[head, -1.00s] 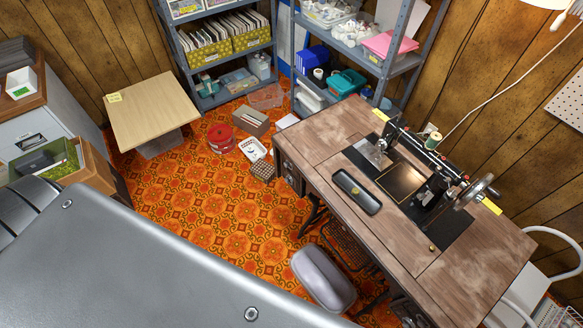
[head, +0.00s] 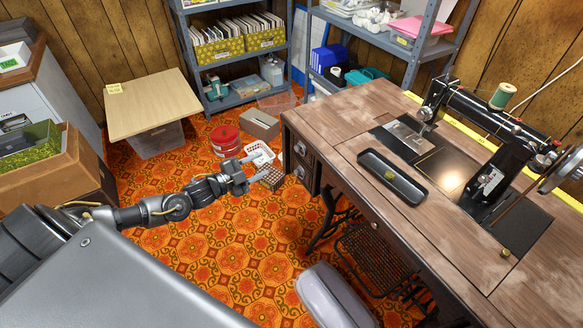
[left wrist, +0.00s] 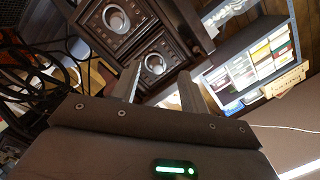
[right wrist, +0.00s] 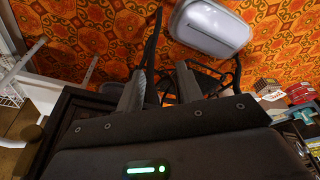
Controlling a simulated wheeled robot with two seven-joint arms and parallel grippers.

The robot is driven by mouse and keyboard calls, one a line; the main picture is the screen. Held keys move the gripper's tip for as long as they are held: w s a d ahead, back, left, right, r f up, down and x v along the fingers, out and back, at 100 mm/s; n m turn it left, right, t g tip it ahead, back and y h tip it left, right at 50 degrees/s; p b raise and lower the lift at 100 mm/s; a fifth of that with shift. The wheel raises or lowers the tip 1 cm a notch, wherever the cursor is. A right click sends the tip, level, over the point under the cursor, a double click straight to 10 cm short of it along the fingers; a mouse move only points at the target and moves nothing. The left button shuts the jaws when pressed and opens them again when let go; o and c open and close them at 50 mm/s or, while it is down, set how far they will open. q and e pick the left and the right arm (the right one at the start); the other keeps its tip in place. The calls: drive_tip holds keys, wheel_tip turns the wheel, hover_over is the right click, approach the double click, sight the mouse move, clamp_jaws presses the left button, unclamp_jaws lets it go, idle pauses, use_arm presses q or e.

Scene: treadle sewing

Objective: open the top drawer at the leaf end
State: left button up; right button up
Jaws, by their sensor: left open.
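The wooden sewing table (head: 335,110) has two small dark drawers at its left end. The top drawer (head: 301,150) and the drawer below it (head: 300,173) look closed, each with a round metal pull. My left gripper (head: 256,171) is open and empty, left of the drawers and apart from them. The left wrist view shows two dark drawer fronts with ring pulls beyond the open fingers (left wrist: 158,88). My right gripper (right wrist: 158,90) appears only in its wrist view, with its fingers apart and the treadle ironwork and orange carpet beyond.
A black tray (head: 393,178) and a sewing machine (head: 492,135) sit on the tabletop. A grey stool (head: 335,296) stands in front. A red tin (head: 225,140), white basket (head: 259,155) and cardboard box (head: 260,125) lie on the floor near the drawers. Carpet is clear at centre left.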

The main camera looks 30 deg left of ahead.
sight(295, 149)
use_arm(q)
drive_tip(key=w+d, duration=0.2)
drive_tip(key=w+d+r+m+h+b, duration=0.1)
drive_tip(key=w+d, duration=0.1)
drive_tip(key=w, duration=0.1)
drive_tip(key=w+d+r+m+h+b, duration=0.1)
drive_tip(key=w+d, duration=0.2)
drive_tip(key=shift+r, duration=0.25)
drive_tip(key=shift+w+d, duration=0.25)
drive_tip(key=shift+w, duration=0.1)
use_arm(e)
drive_tip(key=v, duration=0.4)
drive_tip(key=shift+s+d+r, duration=0.1)
drive_tip(key=shift+s+r, duration=0.1)
use_arm(q)
clamp_jaws()
